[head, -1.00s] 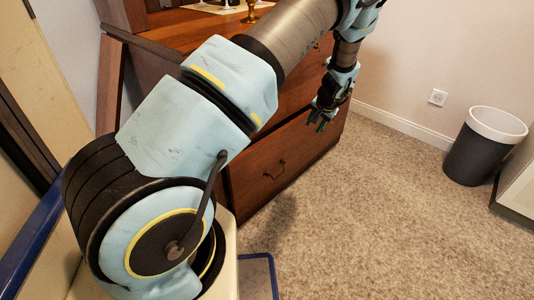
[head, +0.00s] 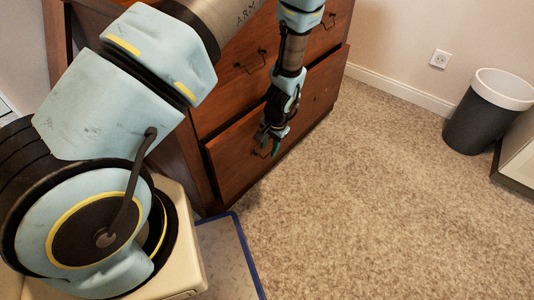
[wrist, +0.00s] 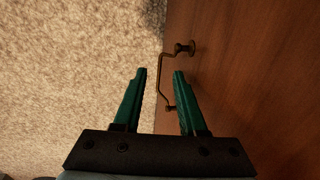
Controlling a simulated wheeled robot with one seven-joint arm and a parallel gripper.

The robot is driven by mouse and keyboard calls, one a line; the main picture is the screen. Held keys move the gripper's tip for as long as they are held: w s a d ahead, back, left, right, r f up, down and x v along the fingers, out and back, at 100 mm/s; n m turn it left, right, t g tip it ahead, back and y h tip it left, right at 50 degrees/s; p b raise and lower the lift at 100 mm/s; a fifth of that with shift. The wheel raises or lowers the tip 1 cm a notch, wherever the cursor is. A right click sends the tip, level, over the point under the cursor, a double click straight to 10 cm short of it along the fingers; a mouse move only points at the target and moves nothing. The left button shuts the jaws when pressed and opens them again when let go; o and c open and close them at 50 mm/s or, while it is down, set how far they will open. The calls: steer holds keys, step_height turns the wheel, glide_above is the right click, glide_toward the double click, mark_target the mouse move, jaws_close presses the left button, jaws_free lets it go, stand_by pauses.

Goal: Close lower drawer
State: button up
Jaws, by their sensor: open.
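The lower drawer (head: 236,168) is the reddish-brown wooden front at the bottom of the dresser in the head view. Its top edge stands a little out from the dresser body. My gripper (head: 270,148) is in front of this drawer, with its fingers pointing down near the handle. In the wrist view my gripper (wrist: 160,75) has two green fingers spread apart. The metal drawer handle (wrist: 161,75) shows between the fingertips in the picture, with the drawer front (wrist: 245,70) to the right. I cannot tell whether the fingers touch the handle.
An upper drawer with its own handle (head: 250,62) is above. Carpet (head: 370,190) lies open to the right of the dresser. A dark bin with a white rim (head: 485,115) stands at the far right, near a wall outlet (head: 439,59).

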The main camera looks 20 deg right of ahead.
steer(key=shift+w+a+f, duration=0.1)
steer(key=shift+w+f, duration=0.05)
steer(key=shift+f, duration=0.55)
steer(key=shift+w+f, duration=0.1)
steer(key=shift+f, duration=0.55)
steer(key=shift+c, duration=0.2)
jaws_close()
